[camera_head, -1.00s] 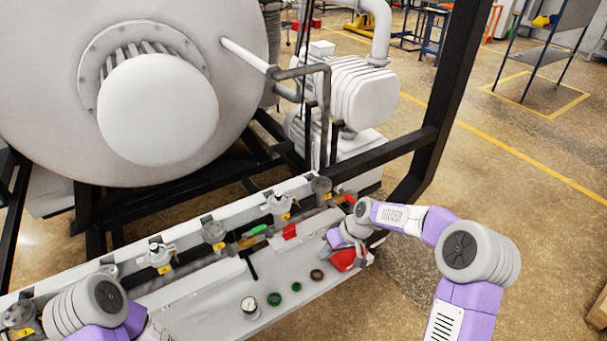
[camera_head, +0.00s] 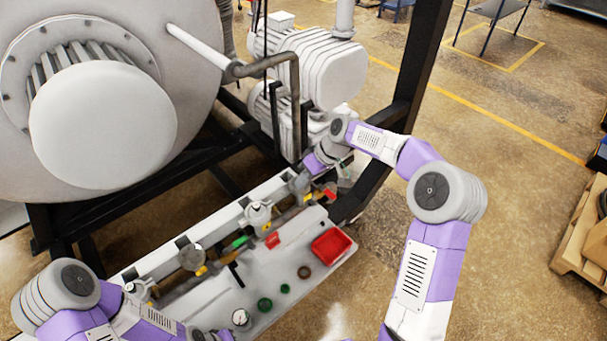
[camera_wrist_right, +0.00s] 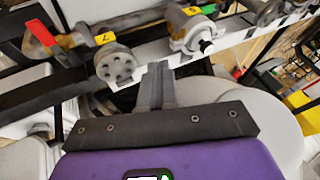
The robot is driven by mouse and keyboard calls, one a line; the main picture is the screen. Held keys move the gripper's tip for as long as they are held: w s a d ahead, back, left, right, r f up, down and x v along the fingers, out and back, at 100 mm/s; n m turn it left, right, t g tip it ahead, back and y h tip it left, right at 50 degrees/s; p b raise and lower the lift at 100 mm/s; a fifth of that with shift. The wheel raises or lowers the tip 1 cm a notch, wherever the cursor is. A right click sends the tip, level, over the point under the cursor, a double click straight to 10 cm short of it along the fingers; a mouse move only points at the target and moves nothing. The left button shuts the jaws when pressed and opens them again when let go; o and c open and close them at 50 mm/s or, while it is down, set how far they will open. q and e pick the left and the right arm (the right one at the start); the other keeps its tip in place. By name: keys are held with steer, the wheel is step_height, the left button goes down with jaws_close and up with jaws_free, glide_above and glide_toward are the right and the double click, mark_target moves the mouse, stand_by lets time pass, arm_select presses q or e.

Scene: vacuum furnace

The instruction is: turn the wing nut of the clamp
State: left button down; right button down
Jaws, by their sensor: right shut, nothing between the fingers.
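A pipe line with white clamps runs along the back of the bench. One clamp (camera_head: 258,213) sits mid-line, and another (camera_head: 133,290) is at the lower left, partly behind my left arm. In the right wrist view, a pale clamp (camera_wrist_right: 190,38) with a dark-tipped bolt is above and right of my fingers; I cannot make out its wing nut clearly. My right gripper (camera_wrist_right: 157,88) is shut and empty, with its tips just below the pipe line. In the head view its purple body is at the right end of the line, fingertips hidden. My left gripper is not visible.
A red tray (camera_head: 332,243) is at the bench's right end. Green rings (camera_head: 264,304), a brown ring (camera_head: 304,272) and a gauge (camera_head: 240,317) lie on the bench. A red-handled valve (camera_wrist_right: 42,35) is left in the wrist view. A black frame post (camera_head: 412,80) stands close to my right arm.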

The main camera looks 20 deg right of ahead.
mark_target(273, 207)
steer(key=a+f, duration=0.6)
steer(key=shift+a+f, duration=0.15)
steer(key=shift+f, duration=0.05)
steer(key=shift+s+a+r+t+h+b, duration=0.15)
steer(key=shift+a+h+b, duration=0.1)
steer(key=shift+h+b, duration=0.25)
steer(key=shift+s+a+t+h+b, duration=0.1)
steer(key=shift+a+t+h+b, duration=0.1)
steer(key=shift+h+b, duration=0.3)
steer(key=shift+a+n+h+b, duration=0.4)
steer(key=shift+h+b, duration=0.2)
steer(key=shift+h, duration=0.1)
steer(key=t+h+b, duration=0.1)
steer(key=h+b, duration=0.1)
steer(key=a+t+h+b, duration=0.1)
steer(key=b, duration=0.2)
steer(key=shift+s+a+n+h, duration=0.2)
steer(key=shift+s+n+h, duration=0.1)
steer(key=shift+s+h, duration=0.1)
steer(key=shift+a+b, duration=0.15)
steer(key=shift+b, duration=0.3)
